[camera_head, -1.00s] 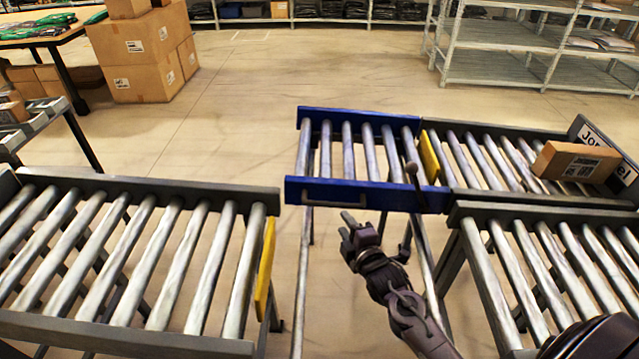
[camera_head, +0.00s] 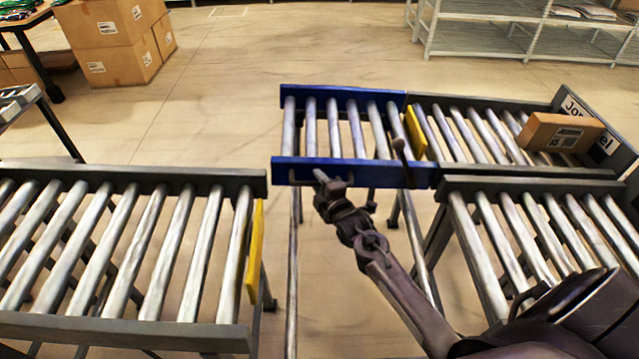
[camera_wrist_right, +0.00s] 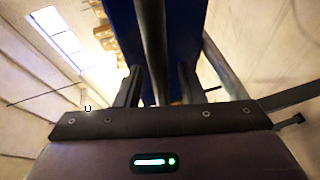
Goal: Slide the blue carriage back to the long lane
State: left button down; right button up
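The blue carriage (camera_head: 373,173) is a short roller section with blue side rails. It sits at the end of the far right roller lane (camera_head: 520,170), in line with it. A bar handle runs along its near rail. My right gripper (camera_head: 322,177) is at this handle, by the rail's left part. In the right wrist view, its two dark fingers (camera_wrist_right: 160,82) stand apart, with a metal bar (camera_wrist_right: 152,40) between them and the blue rail behind. I cannot tell whether they touch the bar. My left gripper is not in view.
A roller lane (camera_head: 130,332) with a yellow end plate (camera_head: 255,250) lies at left, nearer than the carriage. Another lane (camera_head: 530,184) lies at right. A yellow plate (camera_head: 415,132) stands at the carriage's right end. A cardboard box (camera_head: 545,130) rests on the far lane.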

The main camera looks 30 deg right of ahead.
jog(key=shift+c, duration=0.2)
grip_shut()
